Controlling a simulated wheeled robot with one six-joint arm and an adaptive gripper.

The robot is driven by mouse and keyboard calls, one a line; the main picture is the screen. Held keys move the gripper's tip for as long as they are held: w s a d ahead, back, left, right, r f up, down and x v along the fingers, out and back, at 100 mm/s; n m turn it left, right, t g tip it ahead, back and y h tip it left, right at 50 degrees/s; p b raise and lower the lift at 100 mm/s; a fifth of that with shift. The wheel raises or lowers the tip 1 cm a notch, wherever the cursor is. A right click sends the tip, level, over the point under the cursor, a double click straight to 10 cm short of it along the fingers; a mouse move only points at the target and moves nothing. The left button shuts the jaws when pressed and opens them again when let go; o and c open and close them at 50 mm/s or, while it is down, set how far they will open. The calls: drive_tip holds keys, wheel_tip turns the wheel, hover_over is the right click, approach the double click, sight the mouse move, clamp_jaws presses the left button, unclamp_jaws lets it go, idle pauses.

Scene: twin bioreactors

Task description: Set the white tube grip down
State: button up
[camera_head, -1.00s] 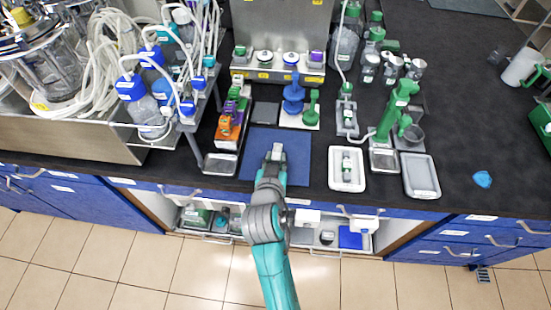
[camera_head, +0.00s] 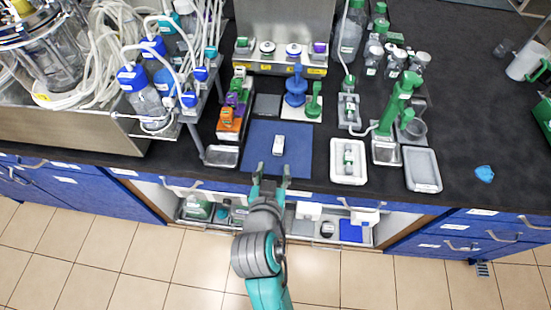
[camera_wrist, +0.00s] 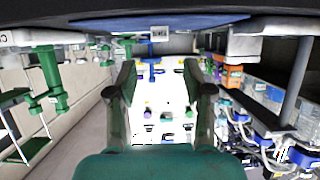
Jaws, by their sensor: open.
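The white tube grip (camera_head: 278,145) lies by itself on the blue mat (camera_head: 297,135) on the dark bench, in the head view. My gripper (camera_head: 270,174) is open and empty, in front of the mat near the bench's front edge, apart from the tube grip. In the wrist view my gripper (camera_wrist: 160,95) shows its two fingers spread, with nothing between them. The small pale block at the top of the wrist view (camera_wrist: 159,32) looks like the tube grip on the mat.
An orange block (camera_head: 229,122) and a metal tray (camera_head: 221,156) stand left of the mat. A white tray with a small bottle (camera_head: 335,176) and a grey-topped tray (camera_head: 423,170) are to the right. Blue and green stands (camera_head: 296,88) are behind. Open shelves lie below the bench edge.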

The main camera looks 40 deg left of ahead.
drive_tip(key=shift+v, duration=1.6)
drive_tip(key=shift+f, duration=0.1)
drive_tip(key=s+d+f+h, duration=0.1)
drive_tip(key=d+f, duration=0.2)
drive_tip(key=d, duration=0.6)
drive_tip(key=s+d+f+m+t, duration=0.15)
drive_tip(key=d+f, duration=0.25)
drive_tip(key=d, duration=0.4)
drive_tip(key=s+d+f+n+h, duration=0.1)
drive_tip(key=s+d+f, duration=0.15)
drive_tip(key=d, duration=0.65)
drive_tip(key=s+d+r+m+t+h, duration=0.1)
drive_tip(key=s+d+r+m+h, duration=0.1)
drive_tip(key=s+d, duration=0.5)
drive_tip(key=s+d+r+m+t+h, duration=0.1)
drive_tip(key=s+d+r+m+h, duration=0.2)
drive_tip(key=s+d, duration=0.3)
drive_tip(key=s, duration=0.3)
drive_tip(key=shift+s+d+r+m, duration=0.25)
drive_tip(key=shift+d+r+m, duration=0.1)
drive_tip(key=shift+d, duration=0.05)
